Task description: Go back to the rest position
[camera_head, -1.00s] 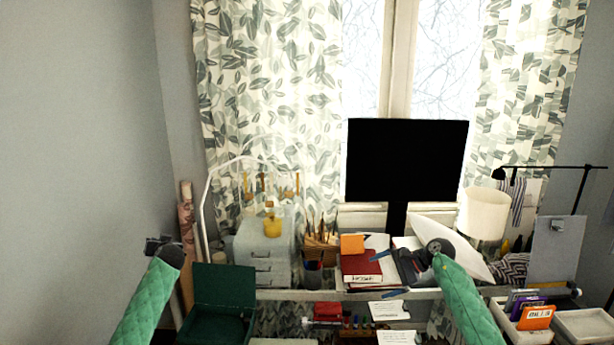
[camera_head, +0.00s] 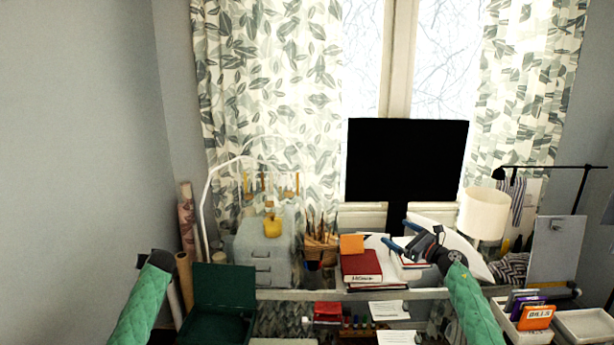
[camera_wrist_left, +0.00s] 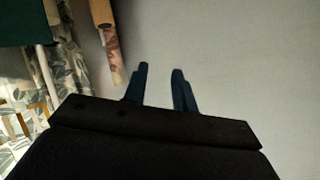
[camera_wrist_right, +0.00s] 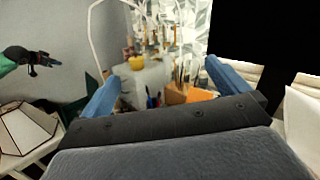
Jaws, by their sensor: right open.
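My right gripper (camera_head: 400,237) is open and empty. Its blue fingers point left in the head view, above the desk and in front of the monitor's lower edge. In the right wrist view its fingers (camera_wrist_right: 160,72) stand wide apart with nothing between them. My left gripper (camera_head: 143,260) is at the left in the head view, mostly hidden behind its wrist. In the left wrist view its two fingers (camera_wrist_left: 160,82) are a little apart, with only bare wall between them. The left arm's end also shows in the right wrist view (camera_wrist_right: 35,58).
A monitor (camera_head: 406,160), a red book (camera_head: 361,266), a lamp shade (camera_head: 483,213) and a tilted white object (camera_head: 475,258) are near my right gripper. A dark green box (camera_head: 222,287) and wall-side rolls (camera_head: 187,225) are near my left arm. The upper left is bare wall.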

